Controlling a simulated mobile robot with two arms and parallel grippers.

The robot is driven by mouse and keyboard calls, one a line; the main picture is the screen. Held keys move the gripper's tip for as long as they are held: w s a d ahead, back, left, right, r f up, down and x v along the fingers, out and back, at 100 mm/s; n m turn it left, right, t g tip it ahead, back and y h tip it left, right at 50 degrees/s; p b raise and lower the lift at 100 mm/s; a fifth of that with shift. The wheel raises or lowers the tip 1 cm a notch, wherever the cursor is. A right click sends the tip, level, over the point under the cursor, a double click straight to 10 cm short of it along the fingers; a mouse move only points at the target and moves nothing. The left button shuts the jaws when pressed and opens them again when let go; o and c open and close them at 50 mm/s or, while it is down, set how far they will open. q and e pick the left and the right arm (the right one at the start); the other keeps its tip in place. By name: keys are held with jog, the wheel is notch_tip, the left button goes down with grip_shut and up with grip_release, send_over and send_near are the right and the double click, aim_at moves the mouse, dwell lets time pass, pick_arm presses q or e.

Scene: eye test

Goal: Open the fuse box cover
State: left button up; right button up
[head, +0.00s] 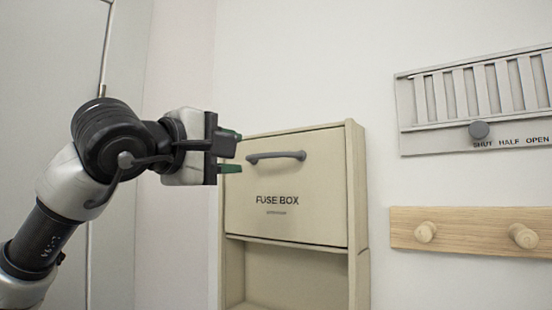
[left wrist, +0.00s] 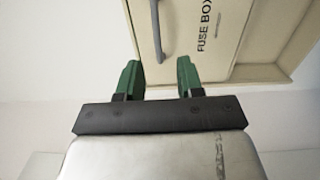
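The fuse box (head: 358,215) is a beige cabinet on the wall in the middle of the head view. Its cover (head: 310,205), marked "FUSE BOX", lies over the upper part and looks shut. A grey bar handle (head: 277,156) sits near the cover's top. My left gripper (head: 233,152) is open and empty, left of the handle and apart from it. In the left wrist view, the gripper's green fingers (left wrist: 159,75) are spread, with the handle (left wrist: 160,32) beyond the gap and the cover (left wrist: 225,45) at upper right. My right gripper is not in view.
Below the cover is an open recess (head: 290,275). To the right are a slatted vent panel (head: 425,103) with a grey knob (head: 479,130) and a wooden rail (head: 473,224) with pegs. A pale door or panel (head: 50,60) stands at the left.

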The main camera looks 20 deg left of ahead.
aim_at(265, 156)
pick_arm(q)
jog(key=p+x, duration=0.1)
jog(key=x, duration=0.2)
jog(key=p+x, duration=0.2)
jog(key=x, duration=0.1)
jog(key=p+x, duration=0.2)
jog(key=x, duration=0.1)
jog(key=shift+w+a+r, duration=0.15)
jog(key=shift+w+r, duration=0.2)
jog(key=shift+w+f+p, duration=0.1)
jog(key=shift+w+p, duration=0.15)
jog(key=shift+p, duration=0.15)
jog(key=shift+c, duration=0.2)
grip_shut()
